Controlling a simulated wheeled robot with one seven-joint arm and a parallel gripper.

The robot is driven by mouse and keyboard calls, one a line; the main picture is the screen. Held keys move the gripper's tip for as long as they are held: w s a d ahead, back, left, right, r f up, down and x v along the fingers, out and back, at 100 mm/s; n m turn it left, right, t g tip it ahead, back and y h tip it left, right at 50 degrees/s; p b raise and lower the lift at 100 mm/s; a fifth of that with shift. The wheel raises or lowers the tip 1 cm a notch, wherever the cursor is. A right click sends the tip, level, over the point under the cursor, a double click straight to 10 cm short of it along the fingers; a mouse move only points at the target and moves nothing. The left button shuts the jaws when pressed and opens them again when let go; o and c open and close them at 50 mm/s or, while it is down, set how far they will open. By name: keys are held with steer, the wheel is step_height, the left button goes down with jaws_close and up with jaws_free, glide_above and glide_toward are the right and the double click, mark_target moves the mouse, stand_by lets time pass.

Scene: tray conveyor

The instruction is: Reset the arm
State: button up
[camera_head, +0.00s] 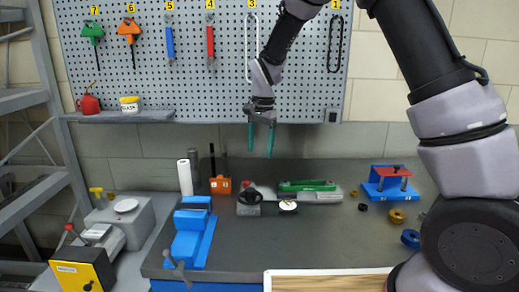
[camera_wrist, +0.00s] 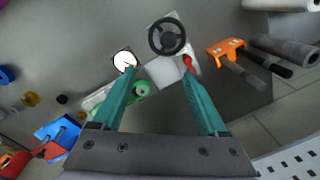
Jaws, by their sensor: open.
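My arm comes in from the upper right in the head view, and my gripper (camera_head: 260,154) hangs above the back of the workbench, in front of the pegboard. Its two teal fingers point down and stand apart with nothing between them. In the wrist view my gripper (camera_wrist: 158,65) also shows open and empty. Below it lie a grey device with a black handwheel (camera_wrist: 167,36) and a white round disc (camera_wrist: 125,60). The fingers appear apart from these things.
A green-topped device (camera_head: 307,187) lies at the back. A blue and red fixture (camera_head: 390,183) stands at right. The bench's front middle is clear.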

steer(key=s+d+r+t+y, duration=0.1)
steer(key=s+d+r, duration=0.2)
steer(key=d+r, duration=0.25)
steer(key=s+d+r+n+t, duration=0.1)
steer(key=s+d+r, duration=0.1)
steer(key=d+r, duration=0.35)
steer(key=s+d+r+t+y, duration=0.1)
steer(key=s+d+r, duration=0.2)
steer(key=d+r, duration=0.25)
steer(key=s+d+r+t, duration=0.2)
steer(key=s+d, duration=0.2)
steer(key=s, duration=0.3)
steer(key=s+d+r+n+t, duration=0.1)
steer(key=s+d+r+t, duration=0.1)
steer(key=s+d, duration=0.3)
steer(key=shift+s+d+n+h, duration=0.3)
steer(key=shift+s+h, duration=0.1)
steer(key=shift+s, duration=0.7)
steer(key=shift+r, duration=0.1)
